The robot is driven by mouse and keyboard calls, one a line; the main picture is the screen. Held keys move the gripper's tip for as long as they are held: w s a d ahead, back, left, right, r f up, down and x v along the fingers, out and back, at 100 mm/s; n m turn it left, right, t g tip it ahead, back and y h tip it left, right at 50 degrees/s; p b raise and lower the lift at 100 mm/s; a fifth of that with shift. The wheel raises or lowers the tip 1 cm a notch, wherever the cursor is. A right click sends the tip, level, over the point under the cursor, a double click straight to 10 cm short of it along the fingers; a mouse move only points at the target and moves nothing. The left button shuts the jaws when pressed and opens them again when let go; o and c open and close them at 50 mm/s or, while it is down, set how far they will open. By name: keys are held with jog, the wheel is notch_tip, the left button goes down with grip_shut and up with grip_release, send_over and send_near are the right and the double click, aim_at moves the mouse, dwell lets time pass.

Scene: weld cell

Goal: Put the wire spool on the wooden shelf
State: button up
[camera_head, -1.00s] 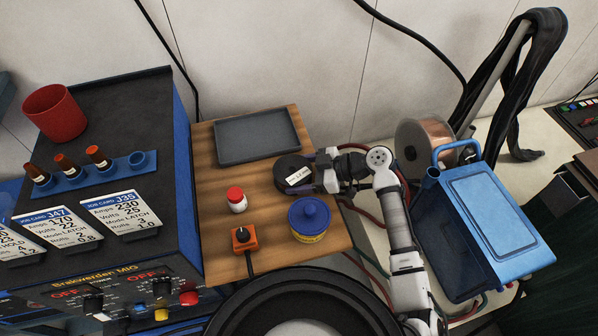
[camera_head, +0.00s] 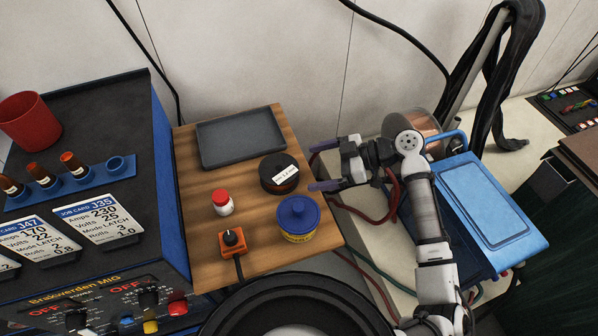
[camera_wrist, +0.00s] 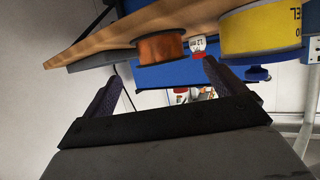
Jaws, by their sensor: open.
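The wire spool (camera_head: 279,173) is a small black reel with a white label, lying flat on the wooden shelf (camera_head: 200,257). It rests between the grey tray and the blue-lidded tub. In the wrist view its copper-coloured winding (camera_wrist: 160,47) shows beyond my fingers. My gripper (camera_head: 317,166) is open and empty, just right of the spool and apart from it, at the shelf's right edge. Both fingers also show spread in the wrist view (camera_wrist: 160,85).
On the shelf are a grey tray (camera_head: 240,138), a red-capped bottle (camera_head: 222,203), a blue-lidded yellow tub (camera_head: 298,219) and an orange switch box (camera_head: 232,244).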

jog(key=shift+v, duration=1.5)
